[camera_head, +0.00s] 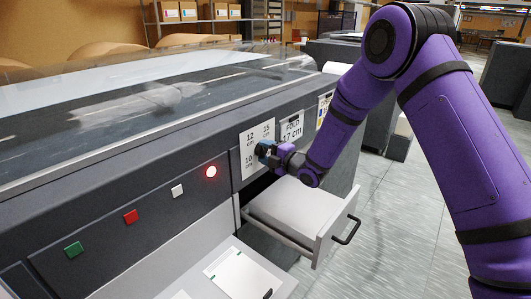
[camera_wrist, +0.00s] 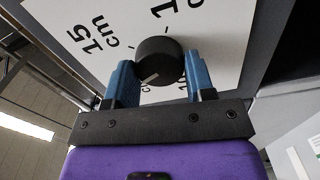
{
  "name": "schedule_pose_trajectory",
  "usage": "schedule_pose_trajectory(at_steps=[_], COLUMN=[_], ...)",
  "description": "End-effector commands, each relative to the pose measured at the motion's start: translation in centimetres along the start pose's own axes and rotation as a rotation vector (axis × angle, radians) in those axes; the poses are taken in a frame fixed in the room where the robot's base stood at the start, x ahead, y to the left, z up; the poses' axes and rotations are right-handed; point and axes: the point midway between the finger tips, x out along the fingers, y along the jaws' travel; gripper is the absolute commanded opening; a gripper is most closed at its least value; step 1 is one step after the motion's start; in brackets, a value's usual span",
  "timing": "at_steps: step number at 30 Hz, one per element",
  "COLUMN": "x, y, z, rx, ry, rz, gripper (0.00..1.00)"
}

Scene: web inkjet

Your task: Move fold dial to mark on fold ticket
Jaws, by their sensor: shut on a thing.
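The fold dial (camera_wrist: 160,62) is a round black knob with a light pointer line, on a white plate (camera_wrist: 80,12) printed with cm marks. My gripper (camera_wrist: 160,84) has its two blue fingers on either side of the dial, shut on it. In the head view my gripper (camera_head: 268,152) is at the machine's front panel and hides the dial. The plate (camera_head: 247,142) shows 10, 12 and 15 there. The fold ticket (camera_head: 292,127) reads "FOLD 17 cm" and hangs just right of the plate. In the wrist view the pointer line runs toward the lower left.
An open drawer (camera_head: 297,213) with a black handle juts out below my gripper. A lit red lamp (camera_head: 211,171) and white, red (camera_head: 131,216) and green buttons lie left along the panel. A clear cover (camera_head: 130,95) tops the machine.

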Motion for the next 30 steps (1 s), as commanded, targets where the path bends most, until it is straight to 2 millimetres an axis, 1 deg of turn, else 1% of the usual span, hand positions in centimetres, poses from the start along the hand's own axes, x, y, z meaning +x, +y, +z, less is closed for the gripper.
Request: schedule_pose_trajectory(at_steps=[30], x=[-0.10], y=[0.14], z=[0.32], rx=[0.965], ry=[-0.004], rz=[0.002], gripper=[0.26])
